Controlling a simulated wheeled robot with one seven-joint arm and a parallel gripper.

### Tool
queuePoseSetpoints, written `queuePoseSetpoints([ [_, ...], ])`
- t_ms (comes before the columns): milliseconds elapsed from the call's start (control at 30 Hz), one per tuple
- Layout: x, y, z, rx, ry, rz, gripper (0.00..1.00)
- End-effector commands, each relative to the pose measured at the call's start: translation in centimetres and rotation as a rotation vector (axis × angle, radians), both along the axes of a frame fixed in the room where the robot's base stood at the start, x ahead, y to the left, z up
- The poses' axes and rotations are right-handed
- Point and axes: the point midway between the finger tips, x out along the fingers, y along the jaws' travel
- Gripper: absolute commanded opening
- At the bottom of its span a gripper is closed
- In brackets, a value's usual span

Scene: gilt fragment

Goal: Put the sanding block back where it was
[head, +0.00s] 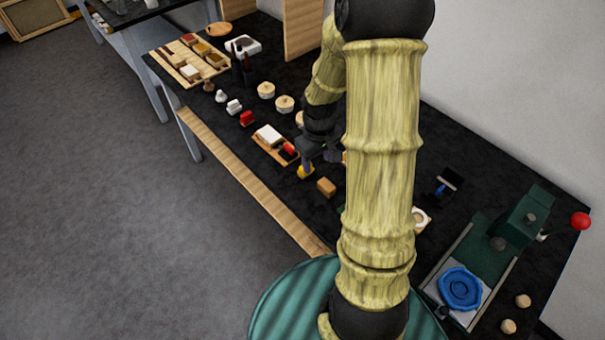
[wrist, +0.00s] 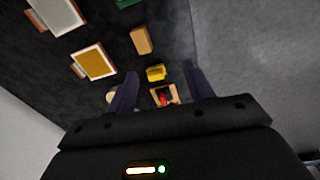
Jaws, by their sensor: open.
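A tan-brown block (head: 326,187) lies on the black bench top in the head view. It looks like the sanding block, though I cannot be sure. A similar tan block (wrist: 141,40) lies beyond my fingers in the wrist view. A small yellow object (head: 305,172) sits just under my gripper (head: 313,162) in the head view. In the wrist view the yellow object (wrist: 155,72) shows between the spread dark fingers of my gripper (wrist: 162,84). The gripper is open and holds nothing that I can see. My arm hides part of the bench.
A wooden tray (head: 259,139) with a white block and a red-black item is close to my gripper. A red piece (head: 247,118) and round pale discs (head: 285,103) stand farther back. A green press (head: 490,249) stands at the right. A pale wall borders the bench.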

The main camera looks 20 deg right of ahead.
Motion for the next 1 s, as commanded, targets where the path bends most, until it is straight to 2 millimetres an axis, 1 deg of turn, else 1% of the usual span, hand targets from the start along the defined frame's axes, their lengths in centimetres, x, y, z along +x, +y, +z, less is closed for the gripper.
queuePoseSetpoints([
  [33,-0.8,1.4,1.6,-0.007,-0.022,-0.015,0.52],
  [200,-4.2,5.2,5.3,0.0,-0.087,-0.108,0.52],
  [300,-6.4,7.1,7.1,0.019,-0.129,-0.166,0.52],
  [400,-8.5,8.6,8.3,0.042,-0.159,-0.215,0.52],
  [500,-9.8,9.4,8.8,0.061,-0.176,-0.247,0.52],
  [600,-10.2,9.6,9.0,0.068,-0.181,-0.261,0.52],
  [1000,-10.1,9.6,9.0,0.067,-0.18,-0.261,0.52],
])
